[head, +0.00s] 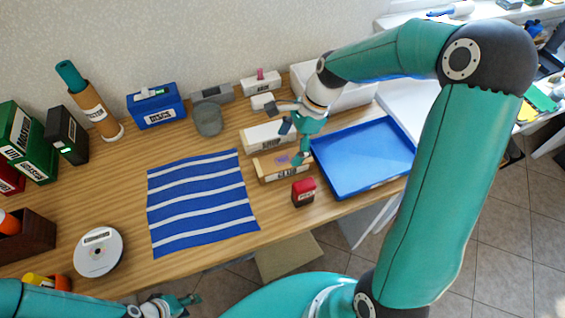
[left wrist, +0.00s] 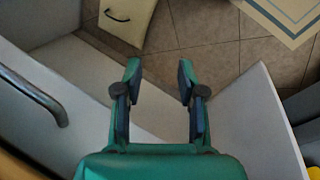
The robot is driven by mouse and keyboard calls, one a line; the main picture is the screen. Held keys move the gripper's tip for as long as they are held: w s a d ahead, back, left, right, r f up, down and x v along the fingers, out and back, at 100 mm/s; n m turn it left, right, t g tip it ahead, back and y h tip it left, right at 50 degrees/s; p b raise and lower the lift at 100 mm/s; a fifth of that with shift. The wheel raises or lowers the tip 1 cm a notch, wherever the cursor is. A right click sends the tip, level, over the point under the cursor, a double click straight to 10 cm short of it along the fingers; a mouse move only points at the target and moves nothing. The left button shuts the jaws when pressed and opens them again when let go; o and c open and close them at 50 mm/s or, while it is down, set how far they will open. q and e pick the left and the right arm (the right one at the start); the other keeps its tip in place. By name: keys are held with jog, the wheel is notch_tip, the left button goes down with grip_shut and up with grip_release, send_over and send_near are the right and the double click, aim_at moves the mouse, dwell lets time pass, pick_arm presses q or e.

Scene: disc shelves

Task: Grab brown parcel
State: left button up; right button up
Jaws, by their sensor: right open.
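A small brown parcel (head: 267,174) with a white label lies on the wooden table, left of the blue tray, in the head view. My right gripper (head: 292,141) is open just above and behind it, with one finger pointing down near its far edge. I cannot tell whether that finger touches it. Nothing shows between the right fingers. My left gripper (head: 183,301) is low in front of the table's front edge. In the left wrist view the left gripper (left wrist: 158,78) is open and empty, over the floor.
A white labelled box (head: 262,138) sits right behind the parcel. A small red box (head: 303,193) stands in front of it, and the empty blue tray (head: 365,155) lies to the right. A blue-and-white striped cloth (head: 200,203) lies flat to the left.

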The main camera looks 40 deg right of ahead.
aim_at(284, 159)
jog(key=shift+a+f, duration=0.3)
jog(key=shift+f, duration=0.35)
jog(key=shift+d+p+x, duration=0.2)
jog(key=shift+p+x, duration=0.05)
jog(key=shift+x, duration=1.05)
jog(key=shift+d+p+x, duration=0.2)
jog(key=shift+x, duration=1.15)
jog(key=shift+f, duration=0.15)
jog(key=shift+w, duration=0.1)
jog(key=c, duration=1.4)
